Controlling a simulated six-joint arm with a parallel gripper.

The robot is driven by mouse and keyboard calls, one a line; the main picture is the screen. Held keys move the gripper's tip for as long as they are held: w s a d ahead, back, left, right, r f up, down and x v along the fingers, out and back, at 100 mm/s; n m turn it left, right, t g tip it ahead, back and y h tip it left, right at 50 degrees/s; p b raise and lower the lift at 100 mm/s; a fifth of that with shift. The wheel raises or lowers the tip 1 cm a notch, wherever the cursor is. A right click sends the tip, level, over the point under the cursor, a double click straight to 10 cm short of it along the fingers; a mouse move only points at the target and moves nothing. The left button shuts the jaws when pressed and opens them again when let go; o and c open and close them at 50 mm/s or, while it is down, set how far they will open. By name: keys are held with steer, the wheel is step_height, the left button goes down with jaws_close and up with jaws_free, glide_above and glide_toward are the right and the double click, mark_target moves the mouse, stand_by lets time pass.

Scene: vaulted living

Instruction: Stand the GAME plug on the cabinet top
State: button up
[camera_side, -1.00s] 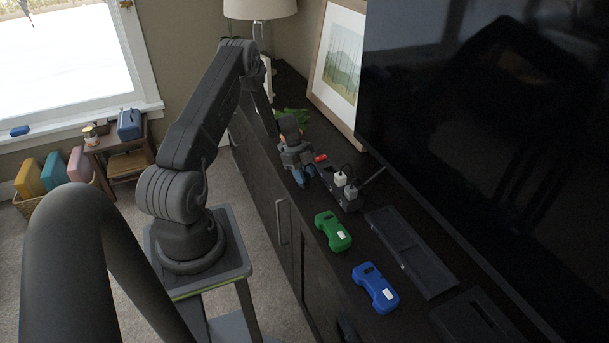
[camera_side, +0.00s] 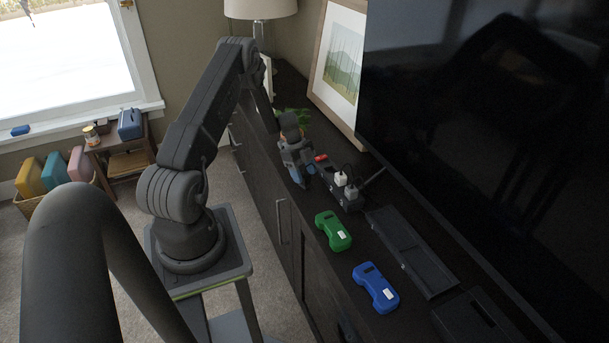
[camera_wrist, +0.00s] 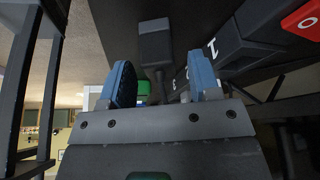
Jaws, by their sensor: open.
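My gripper (camera_side: 305,174) is low over the cabinet top (camera_side: 303,222), left of the power strip. In the wrist view its two blue fingers (camera_wrist: 163,82) are apart with nothing clamped between them. A dark block-shaped plug (camera_wrist: 155,46) with a thin stem or cord lies beyond the fingertips, in line with the gap. I cannot read a label on it, so I cannot tell whether it is the GAME plug. In the side view a white plug (camera_side: 340,179) and a grey plug (camera_side: 352,190) sit in the power strip (camera_side: 327,173).
The strip's red switch (camera_wrist: 302,20) is close at the right in the wrist view. A green controller-like object (camera_side: 333,231) and a blue one (camera_side: 376,287) lie nearer the side camera. The television (camera_side: 490,130) and a framed picture (camera_side: 340,65) stand behind.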

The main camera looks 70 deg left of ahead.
steer(key=v, duration=1.1)
steer(key=w+d+r+n+y, duration=0.25)
steer(key=d+r+n, duration=0.35)
steer(key=d+r, duration=1.55)
steer(key=s+d+r+n+t+y, duration=0.1)
steer(key=s+d+r+n+t, duration=0.1)
steer(key=s+d, duration=0.6)
steer(key=s+d+r+n+t, duration=0.1)
steer(key=s+d+r+n, duration=0.2)
steer(key=s+d+n, duration=0.2)
steer(key=s+d, duration=0.3)
steer(key=shift+s+d+t+y, duration=0.2)
steer(key=shift+d+t+y, duration=0.1)
steer(key=shift+t+y, duration=0.1)
